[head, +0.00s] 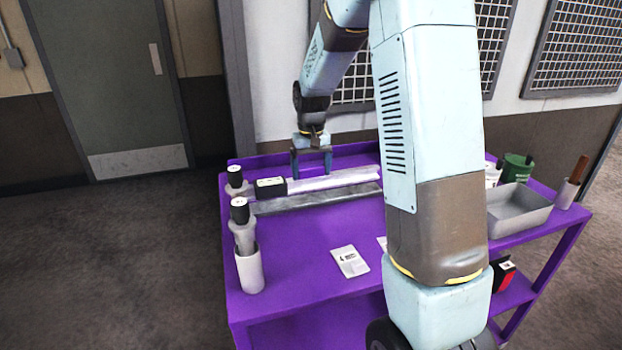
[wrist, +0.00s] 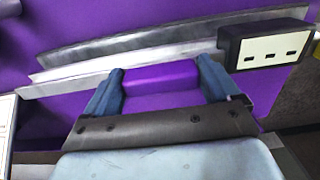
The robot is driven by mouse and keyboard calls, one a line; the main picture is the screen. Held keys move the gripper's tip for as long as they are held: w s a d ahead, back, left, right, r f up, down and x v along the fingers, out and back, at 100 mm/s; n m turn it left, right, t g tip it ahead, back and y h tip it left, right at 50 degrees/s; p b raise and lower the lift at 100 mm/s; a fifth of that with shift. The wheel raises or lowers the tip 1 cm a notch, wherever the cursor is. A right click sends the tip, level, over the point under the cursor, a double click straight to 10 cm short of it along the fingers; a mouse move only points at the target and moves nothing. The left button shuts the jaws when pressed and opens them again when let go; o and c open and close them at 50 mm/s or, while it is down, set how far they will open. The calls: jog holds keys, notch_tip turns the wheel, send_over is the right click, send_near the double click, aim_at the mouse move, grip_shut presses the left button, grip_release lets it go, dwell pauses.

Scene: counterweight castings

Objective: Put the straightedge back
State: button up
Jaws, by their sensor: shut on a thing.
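A long pale metal bar, which I take as the straightedge (head: 345,179), lies along the back of the purple cart (head: 310,242). A black block with a white label (head: 270,187) is at its left end. In the wrist view the straightedge (wrist: 65,84) runs beyond my fingers and the black block (wrist: 265,50) is at right. My gripper (head: 312,174) is low over the straightedge, fingers apart along its length and shut on it.
A darker grey bar (head: 315,199) lies parallel, just in front. Black-capped pieces (head: 238,180) stand at left, one in a white cup (head: 250,272). A printed card (head: 350,261) lies in front.

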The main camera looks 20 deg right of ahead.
aim_at(311, 177)
jog(key=shift+f, duration=1.5)
jog(key=o, duration=1.3)
